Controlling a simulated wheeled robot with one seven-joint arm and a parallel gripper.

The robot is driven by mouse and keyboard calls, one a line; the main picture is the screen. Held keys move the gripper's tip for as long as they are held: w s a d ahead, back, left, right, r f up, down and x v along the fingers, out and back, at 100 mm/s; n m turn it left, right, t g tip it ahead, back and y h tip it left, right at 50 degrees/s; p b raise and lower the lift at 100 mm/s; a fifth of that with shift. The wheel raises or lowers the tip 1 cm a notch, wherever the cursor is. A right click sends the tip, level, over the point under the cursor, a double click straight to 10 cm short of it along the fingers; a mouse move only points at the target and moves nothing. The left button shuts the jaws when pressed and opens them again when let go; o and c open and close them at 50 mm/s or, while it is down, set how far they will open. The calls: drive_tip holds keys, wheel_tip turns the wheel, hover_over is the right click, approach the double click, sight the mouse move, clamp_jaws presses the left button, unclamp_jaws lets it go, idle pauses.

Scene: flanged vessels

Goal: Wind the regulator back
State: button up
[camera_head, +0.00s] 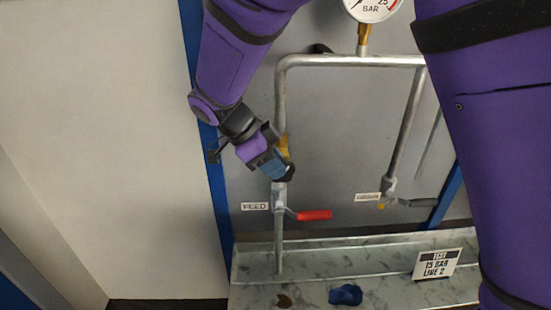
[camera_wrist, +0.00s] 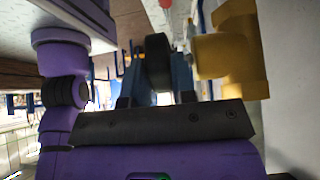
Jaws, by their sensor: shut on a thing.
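The regulator's yellow body (camera_head: 283,146) sits on the left upright pipe, partly hidden by my gripper. It also shows at the right in the wrist view (camera_wrist: 226,56). A black round knob (camera_wrist: 157,62) stands beside it, between the blue fingers of my gripper (camera_wrist: 158,82), which is shut on it. In the head view my gripper (camera_head: 279,168) is at the pipe, just below the yellow body, and hides most of the knob. The pressure gauge (camera_head: 371,7) above the top pipe is cut off by the picture's edge, and its reading is hard to tell.
A red-handled valve (camera_head: 314,215) by the FEED label (camera_head: 255,206) is below my gripper. A grey lever (camera_head: 418,202) is on the right pipe. A sign reading TEST 15 BAR LINE 2 (camera_head: 437,264) and a blue cloth (camera_head: 345,295) are on the marbled ledge (camera_head: 310,262).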

drive_tip(key=h, duration=0.2)
drive_tip(key=shift+a+f+h, duration=0.25)
drive_tip(key=shift+f+h, duration=0.05)
drive_tip(key=shift+h, duration=0.1)
drive_tip(key=shift+a+f+h, duration=0.1)
drive_tip(key=shift+f+h, duration=0.05)
drive_tip(key=shift+h, duration=0.8)
drive_tip(key=shift+a+f+h, duration=0.1)
drive_tip(key=shift+f+h, duration=0.05)
drive_tip(key=shift+h, duration=0.8)
drive_tip(key=o, duration=0.6)
drive_tip(key=shift+o, duration=0.2)
drive_tip(key=v, duration=1)
drive_tip(key=shift+a, duration=0.45)
drive_tip(key=shift+w+f, duration=0.1)
